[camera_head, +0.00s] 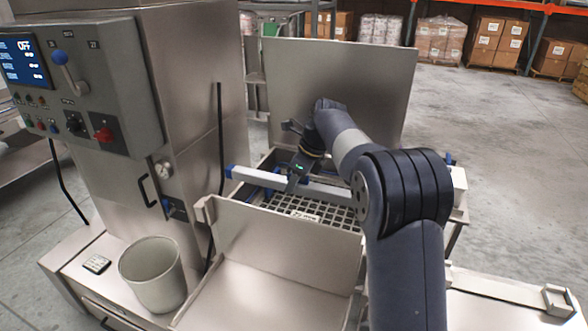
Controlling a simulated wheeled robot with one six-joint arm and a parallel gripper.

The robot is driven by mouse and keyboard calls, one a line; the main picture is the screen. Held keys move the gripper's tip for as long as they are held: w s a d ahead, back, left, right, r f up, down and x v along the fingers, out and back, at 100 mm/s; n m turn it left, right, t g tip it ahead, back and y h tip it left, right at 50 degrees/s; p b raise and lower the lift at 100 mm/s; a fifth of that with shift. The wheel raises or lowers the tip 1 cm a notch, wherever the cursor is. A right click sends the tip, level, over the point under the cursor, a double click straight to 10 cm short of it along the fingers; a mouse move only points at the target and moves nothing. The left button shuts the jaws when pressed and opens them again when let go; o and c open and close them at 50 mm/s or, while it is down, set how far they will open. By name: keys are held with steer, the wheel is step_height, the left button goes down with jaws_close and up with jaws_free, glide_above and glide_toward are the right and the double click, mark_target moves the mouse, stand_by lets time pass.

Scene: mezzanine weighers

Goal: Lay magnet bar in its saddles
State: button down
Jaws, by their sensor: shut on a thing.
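The magnet bar (258,178) is a long pale bar with a blue left end. It lies across the view above the open steel hopper, and its right part passes behind my arm. My gripper (297,182) is shut on the bar near its visible middle. Small blue parts show by the hopper (268,192) just below the bar and at the far right (450,159); I cannot tell for sure which are the saddles. I cannot tell whether the bar touches them.
A grid (340,212) lies in the hopper below the bar. A raised steel lid (340,85) stands behind, and a steel panel (285,232) stands in front. A control cabinet (85,75) is at left. A grey bucket (153,275) stands in front of it.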

steer(key=shift+w+a+f, duration=0.15)
steer(key=shift+w+f, duration=0.15)
step_height(320, 180, down, 15)
steer(key=b, duration=0.9)
steer(key=shift+f+b, duration=0.15)
steer(key=shift+b, duration=0.25)
stand_by(0.9)
steer(key=c, duration=1.3)
jaws_free()
steer(key=shift+s, duration=0.1)
steer(key=shift+o, duration=1.4)
steer(key=shift+f, duration=0.2)
